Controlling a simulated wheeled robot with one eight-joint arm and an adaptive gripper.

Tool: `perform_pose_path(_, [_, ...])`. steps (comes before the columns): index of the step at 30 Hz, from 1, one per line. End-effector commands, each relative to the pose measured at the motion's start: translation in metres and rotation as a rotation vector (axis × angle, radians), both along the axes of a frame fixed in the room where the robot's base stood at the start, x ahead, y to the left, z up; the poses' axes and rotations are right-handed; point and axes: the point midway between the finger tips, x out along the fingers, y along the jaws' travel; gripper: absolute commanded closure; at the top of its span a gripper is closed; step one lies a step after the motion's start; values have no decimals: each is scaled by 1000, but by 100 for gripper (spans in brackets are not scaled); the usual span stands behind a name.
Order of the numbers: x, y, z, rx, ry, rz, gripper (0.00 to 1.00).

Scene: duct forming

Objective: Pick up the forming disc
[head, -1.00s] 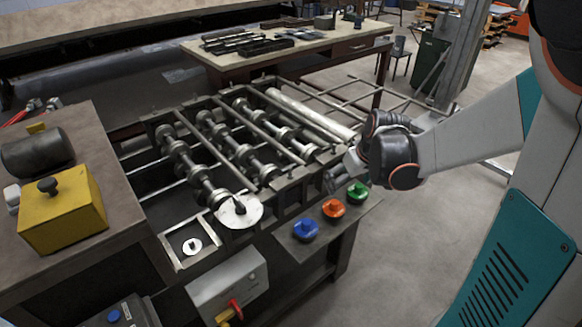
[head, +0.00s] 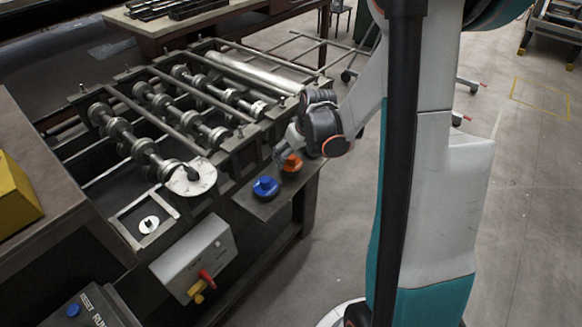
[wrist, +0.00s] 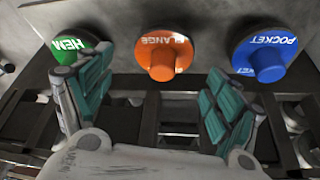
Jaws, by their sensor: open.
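Three coloured discs with raised knobs lie in a row on a dark shelf (head: 246,203) at the front of the roller machine. The blue disc (head: 265,188) and orange disc (head: 291,164) show in the head view; the green one is hidden there behind my gripper (head: 284,148). In the wrist view the green disc (wrist: 68,48) reads HEM, the orange disc (wrist: 165,52) FLANGE and the blue disc (wrist: 262,52) POCKET. My gripper (wrist: 153,92) is open and empty, its teal-padded fingers apart, with the orange knob showing between and beyond them. I see no contact.
The roller machine (head: 160,85) stands beside the shelf, with a pale round plate (head: 190,177) on a roller's end. A square frame holds a small white disc (head: 149,224). A grey switch box (head: 195,258) is below. Open floor lies to the right.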

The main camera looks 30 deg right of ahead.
Motion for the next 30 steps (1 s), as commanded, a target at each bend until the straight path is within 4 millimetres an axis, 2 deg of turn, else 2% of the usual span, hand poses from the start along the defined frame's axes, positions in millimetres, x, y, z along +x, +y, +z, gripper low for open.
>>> perform_pose_path(1, [3, 2, -11, 0, 0, 1, 16])
perform_pose_path(6, [12, 3, -33, 0, 0, 1, 16])
perform_pose_path(14, [13, 3, -35, 0, 0, 1, 16])
perform_pose_path(17, [13, 3, -35, 0, 0, 1, 35])
perform_pose_path(22, [13, 3, -35, 0, 0, 1, 73])
perform_pose_path(23, [13, 3, -35, 0, 0, 1, 77])
perform_pose_path(30, [13, 3, -35, 0, -1, 0, 77])
